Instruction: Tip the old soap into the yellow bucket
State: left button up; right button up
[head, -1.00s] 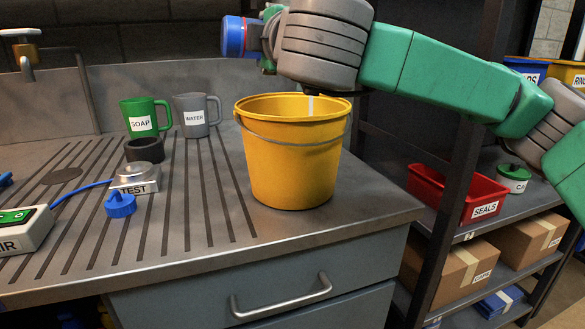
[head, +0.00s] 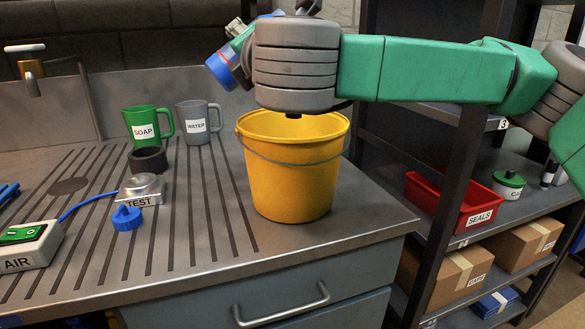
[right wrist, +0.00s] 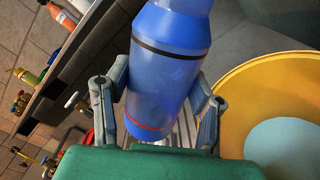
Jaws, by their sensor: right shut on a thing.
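A blue bottle (right wrist: 168,75) with a black band and a red band is between the fingers of my right gripper (right wrist: 160,108) in the right wrist view; its upper end runs out of frame. The yellow bucket (head: 292,180) stands upright on the counter. In the right wrist view its inside (right wrist: 236,95) holds a pale blue round surface. My left gripper is out of view.
A green SOAP mug (head: 145,117) and grey WATER mug (head: 205,128) stand at the back. A black ring (head: 147,160), TEST pad (head: 140,192), blue cap (head: 127,219) and AIR box (head: 30,245) lie left. A red SEALS bin (head: 450,205) is on the right shelf.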

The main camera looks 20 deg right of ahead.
aim_at(219, 53)
jog(key=n+p, duration=0.1)
jog(key=a+r+n+p, duration=0.1)
jog(key=n, duration=0.1)
jog(key=a+n+p, duration=0.1)
jog(key=n, duration=0.1)
jog(key=shift+a+r, duration=0.2)
jog(key=shift+a, duration=0.05)
jog(key=n+p, duration=0.1)
jog(key=a+n+p, duration=0.1)
jog(key=n, duration=0.1)
jog(key=a+n+p, duration=0.1)
jog(key=shift+r+n, duration=0.3)
jog(key=shift+r, duration=0.1)
jog(key=shift+a+n+p, duration=0.2)
jog(key=shift+n+p, duration=0.35)
jog(key=shift+n, duration=0.05)
jog(key=shift+f, duration=0.15)
jog(key=shift+s, duration=0.1)
